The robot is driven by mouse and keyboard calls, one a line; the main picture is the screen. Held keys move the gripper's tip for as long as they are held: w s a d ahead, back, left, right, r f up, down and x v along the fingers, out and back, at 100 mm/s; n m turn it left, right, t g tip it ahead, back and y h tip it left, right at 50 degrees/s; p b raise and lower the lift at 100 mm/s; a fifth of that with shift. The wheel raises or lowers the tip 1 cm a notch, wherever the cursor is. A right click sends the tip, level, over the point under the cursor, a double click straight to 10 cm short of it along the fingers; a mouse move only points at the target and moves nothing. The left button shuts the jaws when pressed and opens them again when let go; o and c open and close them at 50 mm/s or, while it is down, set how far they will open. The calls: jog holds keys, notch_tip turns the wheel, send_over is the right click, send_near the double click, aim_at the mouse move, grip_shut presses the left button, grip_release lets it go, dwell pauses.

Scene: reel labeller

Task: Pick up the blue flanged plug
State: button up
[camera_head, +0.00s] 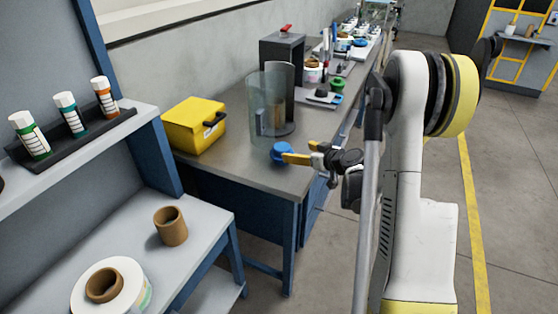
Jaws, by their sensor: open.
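The blue flanged plug (283,151) sits on the grey workbench (262,180) near its right front part, in the head view. It looks like a short round blue piece with a wider rim. My gripper (296,158) is at its right side, with yellow fingers reaching left toward it. The gripper is open. One finger overlaps the plug's right edge in the picture; I cannot tell whether it touches. Part of the plug's right side is hidden behind the finger.
A clear cylinder (267,103) stands just behind the plug, by a dark curved holder. A yellow box (194,125) is at the left. A green piece (337,85) and other items stand farther back. A nearer shelf holds a cardboard core (171,226) and a label roll (128,272).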

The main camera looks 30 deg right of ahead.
aim_at(286, 149)
jog(key=b+x, duration=0.1)
jog(key=x, duration=0.3)
jog(key=shift+w+f, duration=0.2)
jog(key=shift+w, duration=0.05)
jog(key=b+x, duration=0.1)
jog(key=x, duration=0.1)
jog(key=b+x, duration=0.1)
jog(key=x, duration=0.2)
jog(key=shift+s+a+f, duration=0.1)
jog(key=shift+a, duration=0.3)
jog(key=shift+w+b, duration=0.25)
jog(key=shift+b, duration=0.05)
jog(key=c, duration=1.3)
